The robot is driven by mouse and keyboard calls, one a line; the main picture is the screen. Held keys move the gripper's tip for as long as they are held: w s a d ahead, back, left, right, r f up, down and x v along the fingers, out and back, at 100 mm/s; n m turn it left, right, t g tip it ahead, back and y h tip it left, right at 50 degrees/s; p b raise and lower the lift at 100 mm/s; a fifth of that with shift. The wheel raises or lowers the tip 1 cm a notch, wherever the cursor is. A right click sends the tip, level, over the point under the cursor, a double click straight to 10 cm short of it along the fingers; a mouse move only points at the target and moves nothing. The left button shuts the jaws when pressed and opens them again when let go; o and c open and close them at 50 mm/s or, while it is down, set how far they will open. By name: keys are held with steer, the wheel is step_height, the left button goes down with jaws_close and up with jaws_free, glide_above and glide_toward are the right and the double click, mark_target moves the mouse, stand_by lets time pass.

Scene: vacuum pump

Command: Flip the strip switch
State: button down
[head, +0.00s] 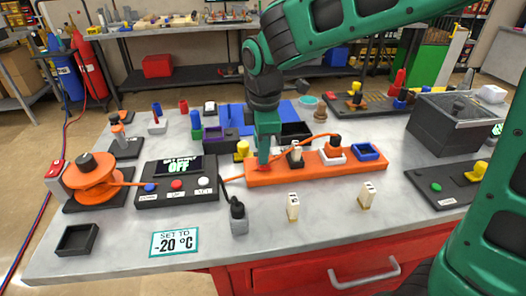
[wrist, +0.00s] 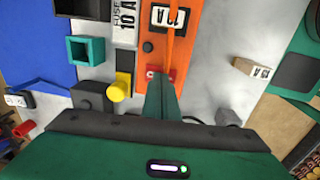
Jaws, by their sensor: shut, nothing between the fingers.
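The orange power strip (head: 315,167) lies across the middle of the bench, and part of it shows in the wrist view (wrist: 149,57). Its red strip switch (wrist: 152,74) is at the left end of the strip. My gripper (head: 264,160) is shut and empty, pointing down at the switch. In the wrist view my fingertips (wrist: 160,84) are right at the red switch and partly cover it. I cannot tell whether they touch it. The switch position is also hidden.
An orange cable (head: 305,141) runs over the strip to its plugs. A yellow knob (head: 242,149) stands close behind the strip's left end. White fuse blocks (head: 293,207) stand in front. A black control box (head: 177,182) showing OFF lies left.

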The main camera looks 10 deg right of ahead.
step_height(320, 180, up, 14)
steer(key=w, duration=0.1)
steer(key=shift+w, duration=0.4)
steer(key=shift+f, duration=0.1)
